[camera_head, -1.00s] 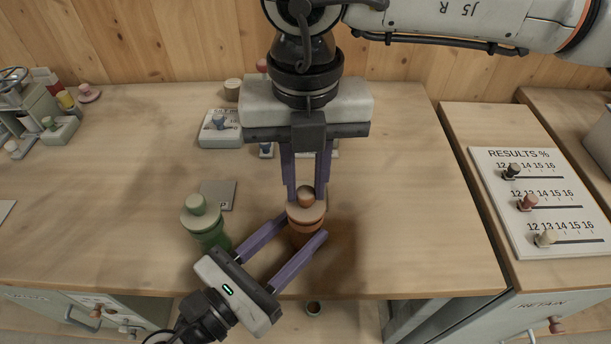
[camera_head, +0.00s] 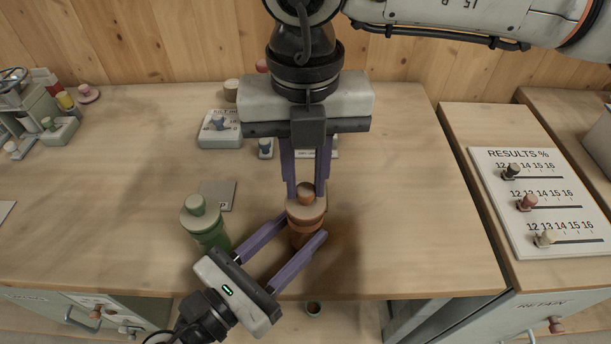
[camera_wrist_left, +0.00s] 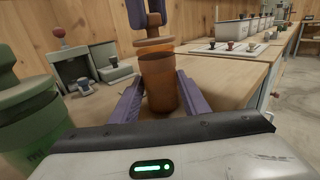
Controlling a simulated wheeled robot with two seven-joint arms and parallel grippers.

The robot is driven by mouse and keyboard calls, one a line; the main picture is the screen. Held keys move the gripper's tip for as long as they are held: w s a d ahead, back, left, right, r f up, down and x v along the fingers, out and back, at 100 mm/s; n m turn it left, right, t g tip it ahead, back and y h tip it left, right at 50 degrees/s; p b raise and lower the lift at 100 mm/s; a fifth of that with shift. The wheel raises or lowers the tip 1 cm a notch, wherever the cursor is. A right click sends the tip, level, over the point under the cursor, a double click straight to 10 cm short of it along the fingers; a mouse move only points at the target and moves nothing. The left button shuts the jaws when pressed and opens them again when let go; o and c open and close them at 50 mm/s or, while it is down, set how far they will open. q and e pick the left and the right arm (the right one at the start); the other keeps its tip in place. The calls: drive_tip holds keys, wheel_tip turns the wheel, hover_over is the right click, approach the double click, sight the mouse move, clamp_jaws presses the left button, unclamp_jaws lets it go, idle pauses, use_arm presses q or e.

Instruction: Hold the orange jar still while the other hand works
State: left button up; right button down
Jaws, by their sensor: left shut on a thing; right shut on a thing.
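The orange jar (camera_head: 304,232) stands upright on the wooden bench near its front edge, with a pale lid (camera_head: 312,213) and a brown knob (camera_head: 305,192) on top. My left gripper (camera_head: 292,232) is shut around the jar's body from the front left. In the left wrist view the orange jar (camera_wrist_left: 158,80) stands between the purple fingers of the left gripper (camera_wrist_left: 155,100). My right gripper (camera_head: 307,185) points down from above and is shut on the lid's knob. The fingers partly hide the jar and lid.
A green jar (camera_head: 207,225) stands close to the left of my left gripper. A small grey plate (camera_head: 218,195) lies behind it. A results board (camera_head: 545,200) lies on the right bench. The bench right of the orange jar is clear.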

sight(305, 186)
drive_tip(key=shift+r, duration=0.8)
drive_tip(key=shift+r, duration=2)
use_arm(q)
drive_tip(key=o, duration=1.6)
